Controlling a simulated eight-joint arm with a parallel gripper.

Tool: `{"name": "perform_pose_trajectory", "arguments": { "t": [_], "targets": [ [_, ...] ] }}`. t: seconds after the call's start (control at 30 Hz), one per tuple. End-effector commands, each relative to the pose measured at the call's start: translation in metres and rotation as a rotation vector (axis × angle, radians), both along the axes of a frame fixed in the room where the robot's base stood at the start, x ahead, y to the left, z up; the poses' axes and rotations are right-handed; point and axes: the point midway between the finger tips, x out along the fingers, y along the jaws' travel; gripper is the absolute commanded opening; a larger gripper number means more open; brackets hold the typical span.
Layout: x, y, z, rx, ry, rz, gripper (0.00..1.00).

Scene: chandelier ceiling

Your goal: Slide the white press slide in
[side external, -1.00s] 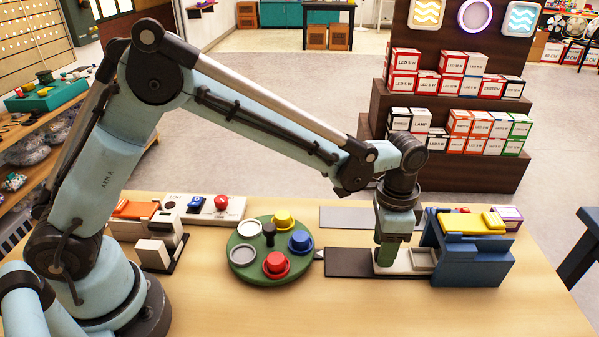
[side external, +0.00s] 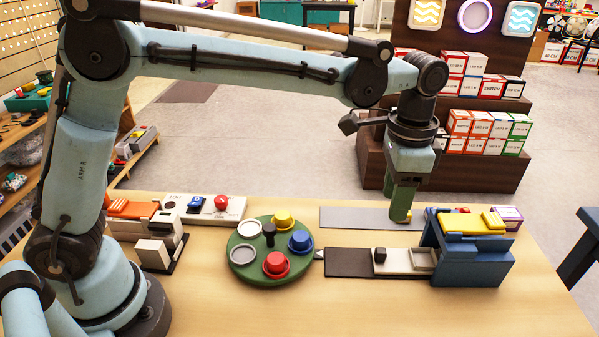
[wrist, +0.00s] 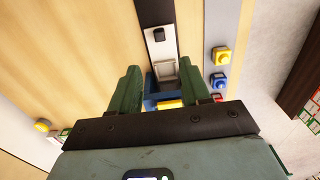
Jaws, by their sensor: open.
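The white press slide (side external: 396,261) lies on a dark track to the left of the blue press (side external: 470,267), which has a yellow top. A black knob (side external: 380,254) stands at the slide's left end. A square frame (side external: 423,259) at its right end is beside the press mouth. My gripper (side external: 400,215) is open and empty, raised above the bench near the slide and clear of it. In the wrist view the slide (wrist: 151,45) shows beyond my fingers (wrist: 160,88), and the press is partly hidden by my gripper.
A green round tray (side external: 252,272) with coloured round pieces sits left of the track. A grey strip (side external: 345,217) lies behind the track. The bench front is clear.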

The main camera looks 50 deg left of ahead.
Motion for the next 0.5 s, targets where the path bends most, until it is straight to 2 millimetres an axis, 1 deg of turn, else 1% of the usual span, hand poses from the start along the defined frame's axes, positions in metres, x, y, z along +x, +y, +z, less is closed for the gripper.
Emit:
{"name": "perform_pose_trajectory", "arguments": {
  "t": [0.17, 0.27, 0.5],
  "targets": [
    [0.000, 0.001, 0.000, -0.004, -0.003, 0.000, 0.47],
    [-0.003, 0.005, -0.001, -0.033, -0.026, 0.000, 0.47],
    [-0.023, 0.025, -0.007, -0.188, -0.170, -0.004, 0.47]
  ]
}}
